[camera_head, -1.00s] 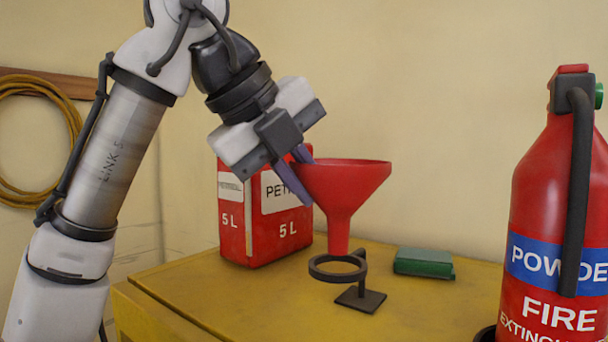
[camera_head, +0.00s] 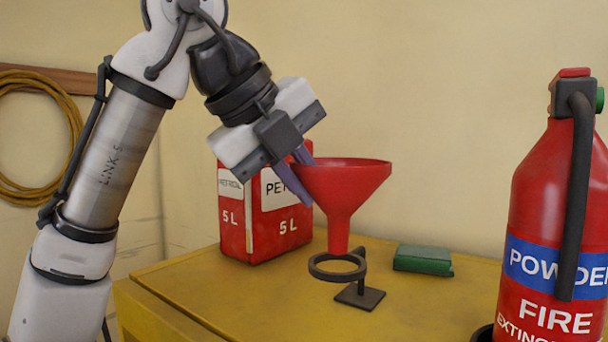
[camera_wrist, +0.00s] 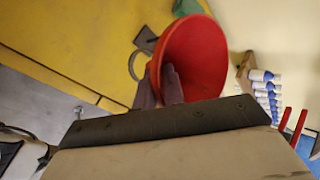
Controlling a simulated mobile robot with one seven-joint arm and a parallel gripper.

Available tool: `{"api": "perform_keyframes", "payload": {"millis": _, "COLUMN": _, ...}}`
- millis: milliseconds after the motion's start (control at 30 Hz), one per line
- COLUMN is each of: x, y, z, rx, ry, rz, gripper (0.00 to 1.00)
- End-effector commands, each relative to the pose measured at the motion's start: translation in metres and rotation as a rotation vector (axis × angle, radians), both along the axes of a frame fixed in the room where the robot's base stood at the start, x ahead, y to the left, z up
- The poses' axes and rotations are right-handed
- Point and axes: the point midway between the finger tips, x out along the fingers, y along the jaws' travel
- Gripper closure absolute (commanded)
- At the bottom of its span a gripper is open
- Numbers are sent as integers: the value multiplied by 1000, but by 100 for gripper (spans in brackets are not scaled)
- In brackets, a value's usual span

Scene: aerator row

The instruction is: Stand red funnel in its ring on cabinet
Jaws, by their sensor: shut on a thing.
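The red funnel (camera_head: 341,195) is held upright, wide mouth up, by my gripper (camera_head: 300,180). The purple fingers are shut on the left side of its cone. Its spout points down at the black ring stand (camera_head: 337,267), and the spout's lower end shows just above or behind the ring's far edge; I cannot tell whether it touches. The ring stands on a square base on the yellow cabinet (camera_head: 240,300). In the wrist view the funnel (camera_wrist: 195,58) is between the fingers and hides part of the ring (camera_wrist: 140,64).
A red petrol can (camera_head: 262,225) stands behind and left of the funnel. A green box (camera_head: 423,260) lies right of the ring. A large red fire extinguisher (camera_head: 555,210) stands at the right front. A coiled yellow hose (camera_head: 35,90) hangs on the wall.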

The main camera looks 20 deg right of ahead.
Motion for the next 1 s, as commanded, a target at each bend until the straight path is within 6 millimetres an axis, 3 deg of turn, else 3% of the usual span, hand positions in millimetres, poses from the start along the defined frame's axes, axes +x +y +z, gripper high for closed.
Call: {"api": "perform_keyframes", "payload": {"millis": 1000, "x": 0, "y": 0, "z": -23, "rx": -1, "ry": 0, "rz": 1, "gripper": 100}}
